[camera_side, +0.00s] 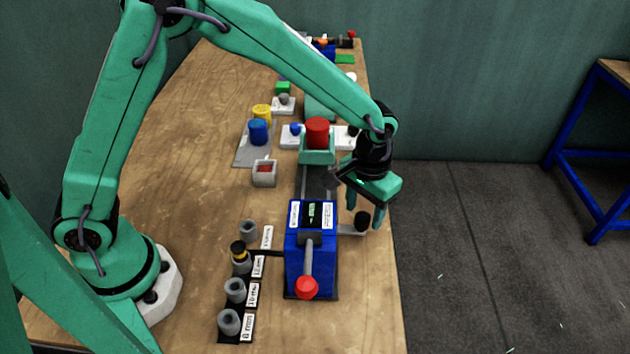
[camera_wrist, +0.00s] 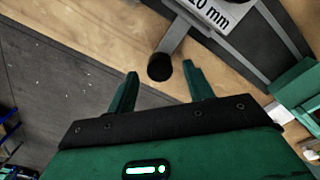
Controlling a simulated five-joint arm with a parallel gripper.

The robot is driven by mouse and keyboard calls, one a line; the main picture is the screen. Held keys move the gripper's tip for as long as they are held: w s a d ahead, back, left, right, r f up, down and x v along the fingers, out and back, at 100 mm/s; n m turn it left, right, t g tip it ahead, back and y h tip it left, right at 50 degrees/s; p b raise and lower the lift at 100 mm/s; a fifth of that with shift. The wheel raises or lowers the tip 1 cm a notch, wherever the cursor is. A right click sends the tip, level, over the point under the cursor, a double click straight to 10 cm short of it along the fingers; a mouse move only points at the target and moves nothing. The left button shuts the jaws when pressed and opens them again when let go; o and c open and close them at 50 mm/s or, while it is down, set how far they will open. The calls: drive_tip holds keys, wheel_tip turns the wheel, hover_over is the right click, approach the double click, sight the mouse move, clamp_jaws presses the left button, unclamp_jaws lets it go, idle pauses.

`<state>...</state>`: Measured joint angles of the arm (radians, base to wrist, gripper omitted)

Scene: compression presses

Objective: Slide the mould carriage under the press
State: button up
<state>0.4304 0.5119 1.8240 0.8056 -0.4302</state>
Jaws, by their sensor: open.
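A black knob (camera_side: 361,222) on a short grey bar sticks out from the right side of a blue press unit (camera_side: 311,262) with a red-balled lever. In the wrist view the black knob (camera_wrist: 160,67) and its bar lead to a white label (camera_wrist: 213,10) reading "20 mm". I take the bar for the carriage's handle; I cannot make out the carriage body. My gripper (camera_side: 366,210) points down just above and behind the knob. In the wrist view my gripper (camera_wrist: 160,70) is open, with the knob between and beyond the fingertips, untouched as far as I can tell.
A dark railed track (camera_side: 318,181) runs from the blue unit back to a teal unit with a red cylinder (camera_side: 317,132). Labelled grey cylinders (camera_side: 235,290) stand left of the blue unit. The table's right edge is close to my gripper.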

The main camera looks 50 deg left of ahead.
drive_tip(key=shift+f, duration=0.5)
clamp_jaws()
drive_tip(key=shift+s+d, duration=1.45)
drive_tip(key=shift+s, duration=0.05)
unclamp_jaws()
